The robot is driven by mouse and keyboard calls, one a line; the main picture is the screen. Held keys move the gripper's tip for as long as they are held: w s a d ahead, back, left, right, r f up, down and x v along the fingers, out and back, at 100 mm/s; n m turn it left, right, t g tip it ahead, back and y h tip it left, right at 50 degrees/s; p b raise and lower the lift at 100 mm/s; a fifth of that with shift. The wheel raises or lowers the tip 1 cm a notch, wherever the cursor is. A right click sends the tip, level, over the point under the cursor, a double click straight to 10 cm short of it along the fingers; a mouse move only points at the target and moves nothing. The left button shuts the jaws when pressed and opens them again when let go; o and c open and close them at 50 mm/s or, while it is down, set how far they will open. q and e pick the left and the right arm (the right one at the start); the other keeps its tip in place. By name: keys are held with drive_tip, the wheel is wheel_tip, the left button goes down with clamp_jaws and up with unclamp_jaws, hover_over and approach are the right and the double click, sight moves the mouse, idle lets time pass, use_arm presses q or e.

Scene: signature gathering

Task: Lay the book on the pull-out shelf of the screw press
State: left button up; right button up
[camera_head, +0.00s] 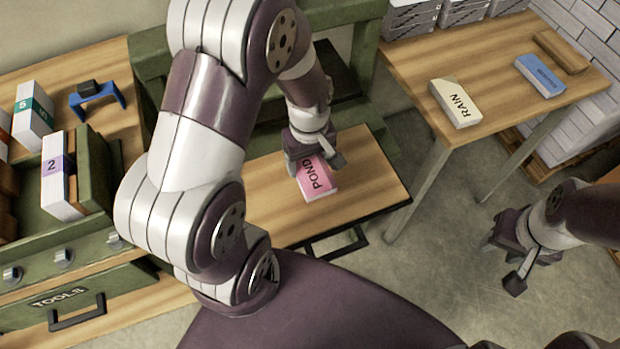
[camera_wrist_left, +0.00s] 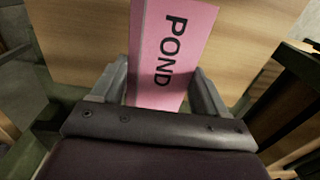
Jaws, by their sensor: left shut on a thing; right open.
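A pink book marked POND (camera_head: 317,178) is at the wooden pull-out shelf (camera_head: 270,215) of the green screw press (camera_head: 350,50). My left gripper (camera_head: 316,160) is shut on the book near its far end. The book also shows in the left wrist view (camera_wrist_left: 172,50), between the two fingers (camera_wrist_left: 158,90), with its label facing up. It lies on or just above the shelf; I cannot tell whether it touches. My right gripper (camera_head: 510,262) is open and empty, over the floor at the right. My left arm hides part of the press and shelf.
A wooden table (camera_head: 410,75) at the upper right holds a cream RAIN book (camera_head: 456,103), a blue book (camera_head: 540,75) and a brown block (camera_head: 562,50). At left are a TOOLS drawer (camera_head: 60,300), several numbered volumes and a blue stand (camera_head: 97,97). The shelf's right part is clear.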

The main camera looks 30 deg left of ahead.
sight(310, 164)
use_arm(q)
wheel_tip(310, 164, down, 6)
drive_tip(key=shift+w+f, duration=0.1)
drive_tip(key=shift+f, duration=0.1)
drive_tip(key=shift+f+b, duration=0.1)
drive_tip(key=shift+b, duration=0.2)
drive_tip(key=o, duration=1.2)
drive_tip(key=shift+c, duration=0.2)
wheel_tip(310, 164, up, 12)
drive_tip(key=shift+p, duration=0.55)
drive_tip(key=s+d+m, duration=0.1)
drive_tip(key=m, duration=0.2)
drive_tip(key=s+r+m+t, duration=0.1)
drive_tip(key=s+m, duration=0.1)
drive_tip(key=m, duration=0.2)
drive_tip(key=s+d+r+m, duration=0.1)
drive_tip(key=m, duration=0.2)
drive_tip(key=shift+s+d, duration=0.3)
drive_tip(key=shift+w, duration=0.15)
